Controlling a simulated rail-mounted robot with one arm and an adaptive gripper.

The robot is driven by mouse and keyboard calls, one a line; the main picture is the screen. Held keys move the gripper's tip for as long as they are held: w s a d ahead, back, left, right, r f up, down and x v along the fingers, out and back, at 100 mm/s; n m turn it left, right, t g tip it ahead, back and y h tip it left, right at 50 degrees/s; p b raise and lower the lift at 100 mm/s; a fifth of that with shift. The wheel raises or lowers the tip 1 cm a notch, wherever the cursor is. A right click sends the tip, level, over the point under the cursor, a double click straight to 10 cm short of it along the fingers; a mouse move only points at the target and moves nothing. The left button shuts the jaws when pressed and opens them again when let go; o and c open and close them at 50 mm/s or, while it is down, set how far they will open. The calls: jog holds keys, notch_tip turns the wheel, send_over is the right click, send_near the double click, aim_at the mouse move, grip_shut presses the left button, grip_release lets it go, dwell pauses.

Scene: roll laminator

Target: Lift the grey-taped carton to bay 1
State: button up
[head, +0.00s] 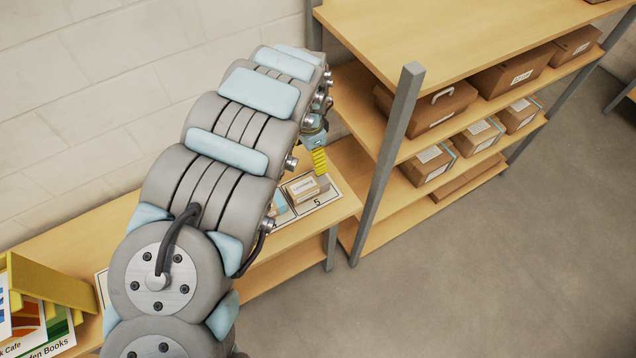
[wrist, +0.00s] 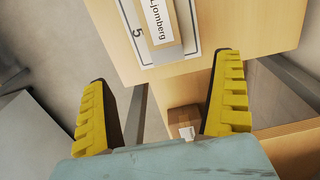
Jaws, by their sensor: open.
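A small carton (head: 302,188) with a white label sits on the bay 5 plate (head: 318,204), at the right end of the low bench. In the wrist view its label (wrist: 159,19) reads "Ljomberg", near the top edge. Bay 1 cannot be made out; my arm hides most of the bench.
A shelf rack (head: 408,100) stands right of the bench, its grey post near my gripper. It holds several cartons, including a banded one (head: 428,164). One carton (wrist: 184,120) shows low in the wrist view. A yellow book holder (head: 50,283) stands at the bench's left end.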

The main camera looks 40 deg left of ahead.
aim_at(310, 182)
notch_tip(310, 182, down, 10)
jog(key=shift+s+f+b, duration=0.1)
jog(key=shift+s+b, duration=0.05)
jog(key=shift+b, duration=0.55)
jog(key=shift+f, duration=0.7)
jog(key=shift+a+f+b, duration=0.2)
jog(key=shift+f+b, duration=0.1)
jog(key=shift+f, duration=2.5)
jog(key=c, duration=1.2)
jog(key=shift+c, duration=0.7)
jog(key=shift+r, duration=0.15)
